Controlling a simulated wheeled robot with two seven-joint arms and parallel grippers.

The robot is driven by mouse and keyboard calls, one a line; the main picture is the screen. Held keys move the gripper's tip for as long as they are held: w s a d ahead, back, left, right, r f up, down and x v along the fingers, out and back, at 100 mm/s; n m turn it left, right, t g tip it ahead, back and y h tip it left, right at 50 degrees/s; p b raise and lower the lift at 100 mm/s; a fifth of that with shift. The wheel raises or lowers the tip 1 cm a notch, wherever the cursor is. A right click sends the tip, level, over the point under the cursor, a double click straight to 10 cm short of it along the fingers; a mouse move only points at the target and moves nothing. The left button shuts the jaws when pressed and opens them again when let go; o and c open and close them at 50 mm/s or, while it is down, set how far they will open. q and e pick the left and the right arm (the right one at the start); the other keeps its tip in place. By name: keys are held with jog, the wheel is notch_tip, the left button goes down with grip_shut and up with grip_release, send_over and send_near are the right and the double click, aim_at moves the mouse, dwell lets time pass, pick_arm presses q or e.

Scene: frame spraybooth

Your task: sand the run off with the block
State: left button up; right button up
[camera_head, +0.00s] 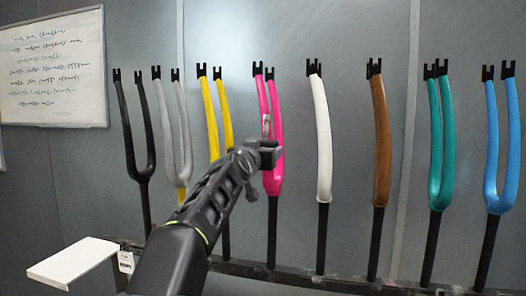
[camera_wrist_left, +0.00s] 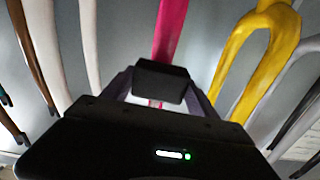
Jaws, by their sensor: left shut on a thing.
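My left gripper (camera_head: 266,148) reaches in from the lower left to the pink fork (camera_head: 275,178). It is shut on a dark block (camera_wrist_left: 160,82), which shows between the fingers in the left wrist view. The block is in front of or against the pink fork; I cannot tell whether they touch. The pink fork also shows in the wrist view (camera_wrist_left: 171,30), behind the block. A small pale and reddish patch (camera_head: 266,124) shows just above the gripper in the head view. I cannot tell whether it is the run. My right gripper is out of view.
A white shelf (camera_head: 72,262) juts out at lower left.

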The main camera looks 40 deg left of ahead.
pick_arm(q)
jog(key=shift+w+f, duration=0.1)
jog(key=shift+f, duration=0.2)
notch_tip(320, 180, down, 4)
jog(key=b, duration=0.3)
jog(key=shift+d+r, duration=0.1)
jog(key=shift+r, duration=0.1)
jog(key=b+v, duration=0.6)
jog(key=shift+r, duration=0.15)
dwell(0.3)
